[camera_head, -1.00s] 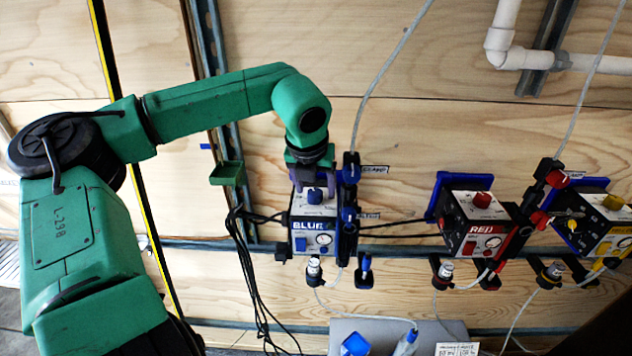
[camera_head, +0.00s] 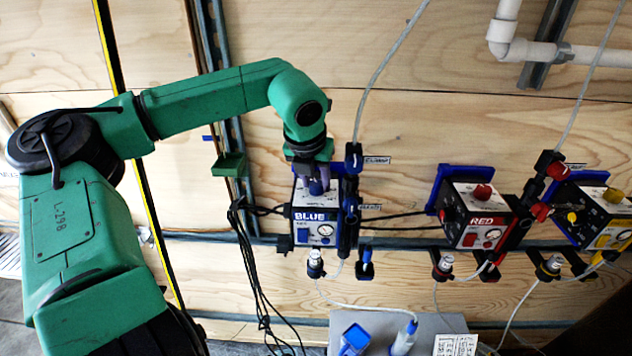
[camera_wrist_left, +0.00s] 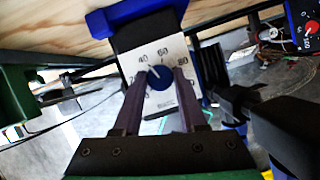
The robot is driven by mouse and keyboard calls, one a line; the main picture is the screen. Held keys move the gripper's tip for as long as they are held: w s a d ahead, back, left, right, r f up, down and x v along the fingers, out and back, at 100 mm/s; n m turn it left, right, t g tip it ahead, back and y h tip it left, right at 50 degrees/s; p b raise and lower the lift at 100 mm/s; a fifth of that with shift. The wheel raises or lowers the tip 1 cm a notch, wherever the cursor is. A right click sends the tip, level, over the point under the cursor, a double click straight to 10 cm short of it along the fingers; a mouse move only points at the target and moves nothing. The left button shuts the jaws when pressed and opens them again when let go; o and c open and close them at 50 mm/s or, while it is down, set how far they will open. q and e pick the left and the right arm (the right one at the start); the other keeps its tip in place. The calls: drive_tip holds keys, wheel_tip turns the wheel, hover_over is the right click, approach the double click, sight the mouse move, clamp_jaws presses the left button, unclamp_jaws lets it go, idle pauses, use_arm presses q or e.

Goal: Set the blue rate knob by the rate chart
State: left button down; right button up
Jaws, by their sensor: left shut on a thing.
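The blue rate knob (camera_wrist_left: 161,79) sits on the white dial plate on top of the blue pump box (camera_head: 317,226). Its white pointer mark tilts up and left, toward about the 40 on the dial. My left gripper (camera_head: 318,186) comes down onto the knob from above. In the left wrist view its two fingers (camera_wrist_left: 159,88) are shut on the knob, one on each side. A white paper card with a printed grid (camera_head: 456,346), possibly the rate chart, lies at the bottom of the head view; its text is too small to read. My right gripper is not in view.
A red pump box (camera_head: 478,216) and a yellow one (camera_head: 600,215) are mounted to the right. Clear tubes and black cables hang around them. A grey case (camera_head: 430,325) below holds a blue device (camera_head: 352,340). A green bracket (camera_head: 229,165) is left of the blue box.

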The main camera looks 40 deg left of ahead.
use_arm(q)
drive_tip(key=m+h+b, duration=0.1)
drive_tip(key=m, duration=0.2)
drive_tip(key=shift+a+t+b, duration=0.1)
drive_tip(key=shift+t+b, duration=0.2)
drive_tip(key=m+h, duration=0.1)
drive_tip(key=m, duration=0.1)
drive_tip(key=shift+m, duration=0.4)
drive_tip(key=m, duration=0.1)
drive_tip(key=m+h+p, duration=0.1)
drive_tip(key=shift+a+r+m, duration=0.15)
drive_tip(key=shift+r+m, duration=0.05)
drive_tip(key=shift+m, duration=0.1)
drive_tip(key=m+h+p, duration=0.1)
drive_tip(key=m, duration=0.1)
drive_tip(key=m+g+p, duration=0.1)
drive_tip(key=m, duration=0.1)
drive_tip(key=shift+a+m+h+p, duration=0.1)
drive_tip(key=shift+m+h+p, duration=0.2)
drive_tip(key=shift+h+p, duration=0.1)
drive_tip(key=m, duration=0.1)
drive_tip(key=m+g, duration=0.1)
drive_tip(key=shift+w+f+m+h, duration=0.15)
drive_tip(key=shift+f+m+h, duration=0.05)
drive_tip(key=shift+m+h, duration=0.1)
drive_tip(key=shift+m+g+h, duration=0.4)
drive_tip(key=shift+m+g, duration=0.2)
drive_tip(key=shift+m, duration=1)
drive_tip(key=shift+c, duration=2.3)
unclamp_jaws()
